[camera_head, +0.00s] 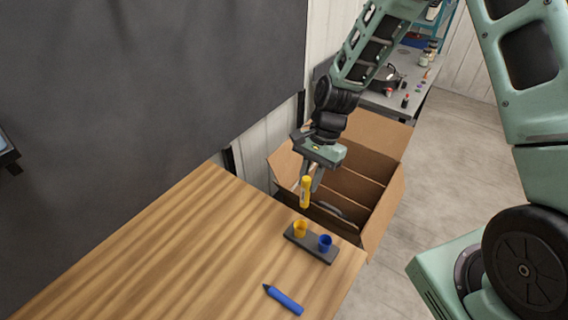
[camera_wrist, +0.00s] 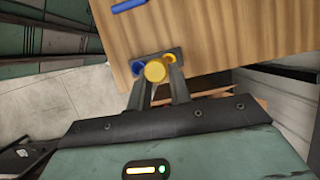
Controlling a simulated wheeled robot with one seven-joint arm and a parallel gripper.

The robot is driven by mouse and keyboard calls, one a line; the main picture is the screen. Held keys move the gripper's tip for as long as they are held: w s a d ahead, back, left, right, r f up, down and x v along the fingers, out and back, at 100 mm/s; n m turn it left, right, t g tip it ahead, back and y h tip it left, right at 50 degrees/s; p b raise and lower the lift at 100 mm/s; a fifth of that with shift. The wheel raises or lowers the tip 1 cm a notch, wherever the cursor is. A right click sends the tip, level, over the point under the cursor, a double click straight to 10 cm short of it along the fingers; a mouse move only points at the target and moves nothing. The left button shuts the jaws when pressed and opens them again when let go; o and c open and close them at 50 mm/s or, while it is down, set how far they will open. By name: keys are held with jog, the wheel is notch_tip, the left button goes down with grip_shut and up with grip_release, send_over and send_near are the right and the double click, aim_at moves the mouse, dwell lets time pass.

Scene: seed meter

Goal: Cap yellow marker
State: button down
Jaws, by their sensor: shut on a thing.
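My gripper (camera_head: 309,186) is shut on the yellow marker (camera_head: 305,192) and holds it upright above the table's far right corner. The marker also shows end-on in the wrist view (camera_wrist: 155,71), between the two fingers (camera_wrist: 160,88). The yellow cap (camera_head: 300,228) stands in a dark holder (camera_head: 311,247) on the table, just below the marker and apart from it. The blue cap (camera_head: 325,242) stands beside it in the same holder. In the wrist view the marker partly covers the holder, with the yellow cap (camera_wrist: 170,58) at its right.
A blue marker (camera_head: 284,300) lies on the wooden table (camera_head: 170,265) near the front. An open cardboard box (camera_head: 375,170) stands behind the table's right edge. A grey table with small items (camera_head: 405,92) is farther back. The left of the wooden table is clear.

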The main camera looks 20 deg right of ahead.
jog(key=shift+w+a+f, duration=0.1)
jog(key=shift+w+a, duration=0.2)
jog(key=shift+w, duration=0.05)
notch_tip(320, 180, down, 7)
jog(key=b, duration=0.5)
jog(key=shift+f+b, duration=0.1)
jog(key=shift+b, duration=0.3)
jog(key=shift+f, duration=0.2)
jog(key=shift+w+d+f+b, duration=0.15)
jog(key=shift+d+f+b, duration=0.15)
jog(key=shift+f, duration=0.2)
jog(key=shift+f, duration=0.3)
jog(key=shift+f+b, duration=0.3)
jog(key=shift+b, duration=0.1)
jog(key=shift+f, duration=0.15)
jog(key=shift+f, duration=0.35)
jog(key=shift+f+b, duration=0.15)
jog(key=shift+b, duration=0.15)
dwell(0.4)
